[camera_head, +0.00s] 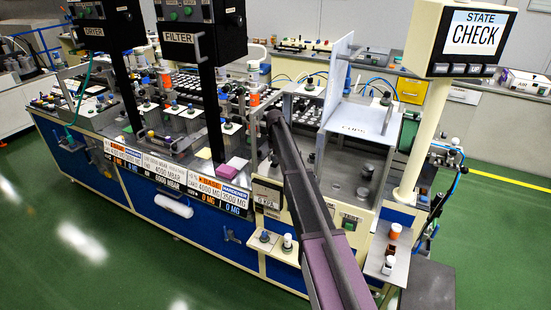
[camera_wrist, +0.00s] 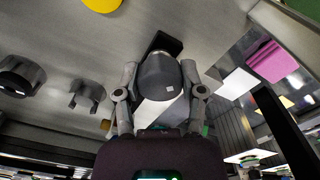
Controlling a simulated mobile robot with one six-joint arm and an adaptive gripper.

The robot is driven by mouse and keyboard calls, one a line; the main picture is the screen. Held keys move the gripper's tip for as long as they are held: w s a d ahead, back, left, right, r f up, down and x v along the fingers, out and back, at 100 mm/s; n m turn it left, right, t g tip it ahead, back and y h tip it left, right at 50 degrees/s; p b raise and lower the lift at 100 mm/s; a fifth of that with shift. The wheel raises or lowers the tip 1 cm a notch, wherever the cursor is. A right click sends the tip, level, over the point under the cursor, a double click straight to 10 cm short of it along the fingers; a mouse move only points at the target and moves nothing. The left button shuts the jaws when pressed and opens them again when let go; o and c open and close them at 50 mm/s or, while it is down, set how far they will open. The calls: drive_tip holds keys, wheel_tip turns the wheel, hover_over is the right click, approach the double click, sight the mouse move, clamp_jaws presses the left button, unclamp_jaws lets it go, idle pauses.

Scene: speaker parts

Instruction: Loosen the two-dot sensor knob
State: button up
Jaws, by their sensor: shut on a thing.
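In the wrist view a dark grey rounded knob (camera_wrist: 158,76) with a small pale square mark sits between the two fingers of my gripper (camera_wrist: 160,80). The fingers lie along its left and right sides, and my gripper is shut on it. I cannot make out two dots on it, so I cannot confirm which knob it is. A black piece shows just behind the knob. In the head view my dark arm reaches up from the bottom to the middle of the bench; the gripped knob is not clear there.
In the wrist view another dark knob (camera_wrist: 20,77) and a grey bracket (camera_wrist: 87,96) lie to the left, with a yellow round part (camera_wrist: 102,4) above. A pink block (camera_wrist: 270,62) lies right. In the head view a clear-walled box (camera_head: 358,120) stands close right of my arm.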

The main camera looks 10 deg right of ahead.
drive_tip(key=n, duration=0.4)
drive_tip(key=shift+s+n, duration=0.15)
drive_tip(key=shift+n, duration=0.15)
drive_tip(key=n, duration=0.5)
drive_tip(key=o, duration=1.2)
drive_tip(key=shift+f, duration=0.1)
drive_tip(key=shift+c, duration=0.2)
drive_tip(key=shift+m, duration=0.3)
